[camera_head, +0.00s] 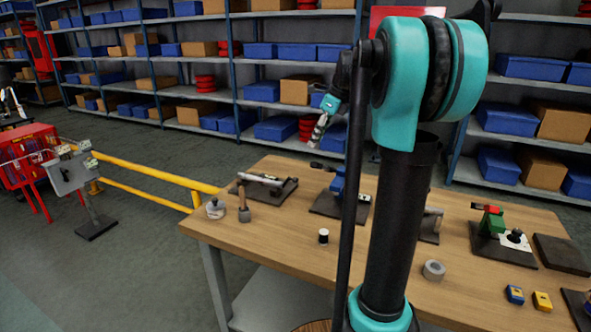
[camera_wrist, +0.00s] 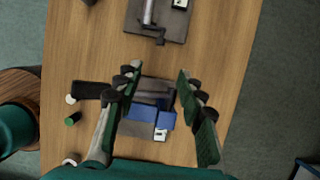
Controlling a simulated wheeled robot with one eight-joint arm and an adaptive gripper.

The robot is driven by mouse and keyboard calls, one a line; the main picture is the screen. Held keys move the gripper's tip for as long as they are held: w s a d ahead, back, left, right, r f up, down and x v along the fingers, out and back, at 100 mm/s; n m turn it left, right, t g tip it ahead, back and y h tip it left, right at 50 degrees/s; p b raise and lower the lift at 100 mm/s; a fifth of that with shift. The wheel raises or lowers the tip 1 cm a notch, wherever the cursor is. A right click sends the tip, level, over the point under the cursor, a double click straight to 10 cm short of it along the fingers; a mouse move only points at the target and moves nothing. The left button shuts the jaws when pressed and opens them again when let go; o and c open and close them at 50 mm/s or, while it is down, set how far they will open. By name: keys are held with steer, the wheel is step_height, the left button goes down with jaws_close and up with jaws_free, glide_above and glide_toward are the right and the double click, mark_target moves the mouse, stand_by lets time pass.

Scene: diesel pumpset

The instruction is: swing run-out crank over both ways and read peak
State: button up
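My gripper (camera_wrist: 158,75) is open and empty in the wrist view, its fingers spread above a blue fixture (camera_wrist: 150,112) on a dark plate. In the head view my gripper (camera_head: 318,132) hangs above the table behind this blue fixture (camera_head: 337,182), which has a black handle to its left. A second fixture with a silver shaft (camera_head: 262,179) lies on a dark plate at the table's left; the wrist view shows this shaft (camera_wrist: 149,12) at the top, with a small bent arm at its end. I cannot tell which part is the run-out crank, and no peak reading is legible.
The wooden table (camera_head: 285,225) also holds a green fixture (camera_head: 490,222) with a white dial, a tape roll (camera_head: 434,270) and small yellow and blue meters. My arm hides part of the middle. A yellow rail (camera_head: 150,172) stands left; shelves line the back.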

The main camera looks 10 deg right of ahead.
steer(key=x, duration=1.7)
steer(key=shift+f, duration=0.25)
steer(key=shift+c, duration=0.2)
jaws_close()
